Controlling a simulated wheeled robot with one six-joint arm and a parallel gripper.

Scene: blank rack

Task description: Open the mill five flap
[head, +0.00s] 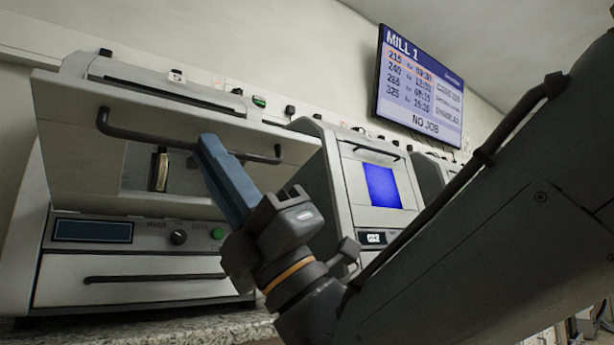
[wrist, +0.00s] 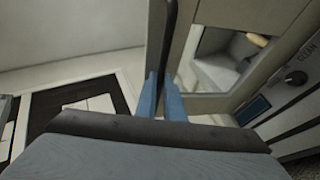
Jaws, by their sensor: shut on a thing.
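The mill with a 5 label (head: 177,76) on top stands at the left in the head view. Its pale flap (head: 70,95) sticks out from the body at the top and looks at least partly open; the exact angle is hard to tell. A dark bar handle (head: 145,133) runs across the flap. My gripper (head: 208,143) has its blue fingers shut on this handle, right of its middle. In the wrist view, the blue fingertips (wrist: 160,95) close around the dark handle (wrist: 171,35). The fingers hide part of the handle.
Below the flap are a dark display (head: 93,231), a knob (head: 178,238), a green button (head: 218,234) and a drawer handle (head: 150,278). Another mill (head: 383,185) with a blue window stands close to the right. A wall screen (head: 420,88) hangs above.

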